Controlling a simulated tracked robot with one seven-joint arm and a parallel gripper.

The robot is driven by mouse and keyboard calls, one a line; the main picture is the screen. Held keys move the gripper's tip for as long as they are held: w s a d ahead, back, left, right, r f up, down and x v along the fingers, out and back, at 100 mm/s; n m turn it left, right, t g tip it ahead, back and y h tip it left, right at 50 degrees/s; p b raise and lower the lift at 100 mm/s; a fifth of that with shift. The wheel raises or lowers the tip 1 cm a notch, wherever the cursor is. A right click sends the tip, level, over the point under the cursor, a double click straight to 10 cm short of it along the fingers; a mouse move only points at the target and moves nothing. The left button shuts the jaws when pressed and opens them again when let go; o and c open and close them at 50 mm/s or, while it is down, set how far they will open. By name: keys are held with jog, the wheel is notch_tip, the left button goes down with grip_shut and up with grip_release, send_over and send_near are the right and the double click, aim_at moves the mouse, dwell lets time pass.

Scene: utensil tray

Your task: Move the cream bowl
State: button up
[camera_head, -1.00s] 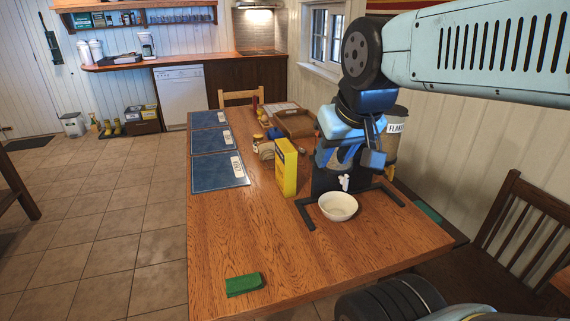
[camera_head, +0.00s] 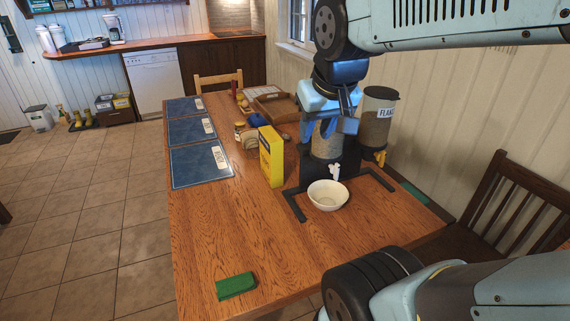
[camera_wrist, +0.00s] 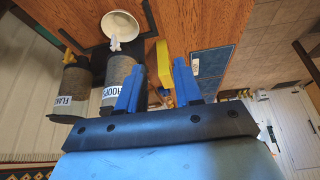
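The cream bowl (camera_head: 327,196) stands upright on the wooden table, in front of the cereal dispenser under a white spout. In the wrist view the bowl (camera_wrist: 121,25) shows at the top, beyond the fingers. My gripper (camera_wrist: 157,84) has its two blue fingers apart with nothing held between them. In the head view my gripper (camera_head: 325,125) hangs above the table in front of the dispenser, behind and above the bowl, clear of it. The dispenser's label reads HOOPS in the wrist view (camera_wrist: 112,90).
The flakes canister (camera_head: 377,118) stands right of my gripper. A yellow box (camera_head: 271,158) stands left of the bowl. Dark base bars (camera_head: 296,206) flank the bowl. A green block (camera_head: 236,286) lies near the front edge. Blue placemats (camera_head: 199,165) line the left side.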

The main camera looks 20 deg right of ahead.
jog(key=w+d+f+m+g+h, duration=0.1)
jog(key=w+d+f+g+h, duration=0.15)
jog(key=w+f, duration=0.7)
jog(key=m+g+h, duration=0.1)
jog(key=g+h, duration=0.1)
jog(key=g, duration=0.2)
send_near(311, 196)
jog(key=v, duration=0.4)
jog(key=shift+s+a+f+t, duration=0.15)
jog(key=shift+s+t, duration=0.1)
jog(key=shift+s, duration=0.1)
jog(key=x, duration=1.3)
jog(key=shift+s+d+f, duration=0.1)
jog(key=shift+d+f, duration=0.15)
jog(key=shift+f, duration=0.05)
grip_shut()
